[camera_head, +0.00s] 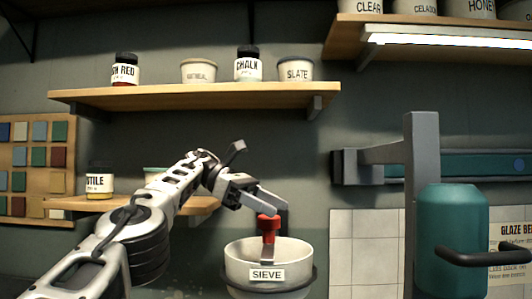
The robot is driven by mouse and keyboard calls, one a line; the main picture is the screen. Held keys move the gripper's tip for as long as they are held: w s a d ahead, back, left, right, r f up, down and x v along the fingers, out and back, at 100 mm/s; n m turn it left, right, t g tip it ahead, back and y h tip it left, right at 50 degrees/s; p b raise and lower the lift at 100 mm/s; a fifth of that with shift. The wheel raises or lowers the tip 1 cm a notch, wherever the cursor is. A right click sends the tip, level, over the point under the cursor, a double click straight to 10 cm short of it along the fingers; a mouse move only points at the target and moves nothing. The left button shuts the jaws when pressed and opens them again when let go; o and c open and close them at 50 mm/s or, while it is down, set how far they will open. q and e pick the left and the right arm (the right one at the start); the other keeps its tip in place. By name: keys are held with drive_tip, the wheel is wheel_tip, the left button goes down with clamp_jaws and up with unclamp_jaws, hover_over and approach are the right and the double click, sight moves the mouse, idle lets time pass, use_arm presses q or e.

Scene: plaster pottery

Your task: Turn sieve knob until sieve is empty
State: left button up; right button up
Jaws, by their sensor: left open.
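The sieve is a white bowl (247,259) with a "SIEVE" label, held in a dark ring at the bottom centre. A red knob (268,225) stands upright above the bowl's middle. My left arm comes in from the lower left, and its gripper (268,208) is open at the top of the red knob. I cannot tell whether the fingers touch the knob. My right gripper is not in view.
A shelf (190,97) with labelled jars runs above my left arm. A smaller shelf (197,206) is behind the arm. At the right stands a teal cylinder (451,240) with a dark handle (490,258), beside a grey post (421,150). White tiles (365,240) cover the wall between.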

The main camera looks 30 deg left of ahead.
use_arm(q)
drive_tip(key=shift+s+d+r+b, duration=0.35)
drive_tip(key=shift+s+r+b, duration=0.3)
drive_tip(key=shift+b, duration=0.5)
drive_tip(key=s+d+r+b, duration=0.6)
drive_tip(key=s+r, duration=0.2)
drive_tip(key=s, duration=0.2)
drive_tip(key=shift+s+d+r, duration=0.25)
drive_tip(key=shift+d+r, duration=0.05)
drive_tip(key=shift+r, duration=0.1)
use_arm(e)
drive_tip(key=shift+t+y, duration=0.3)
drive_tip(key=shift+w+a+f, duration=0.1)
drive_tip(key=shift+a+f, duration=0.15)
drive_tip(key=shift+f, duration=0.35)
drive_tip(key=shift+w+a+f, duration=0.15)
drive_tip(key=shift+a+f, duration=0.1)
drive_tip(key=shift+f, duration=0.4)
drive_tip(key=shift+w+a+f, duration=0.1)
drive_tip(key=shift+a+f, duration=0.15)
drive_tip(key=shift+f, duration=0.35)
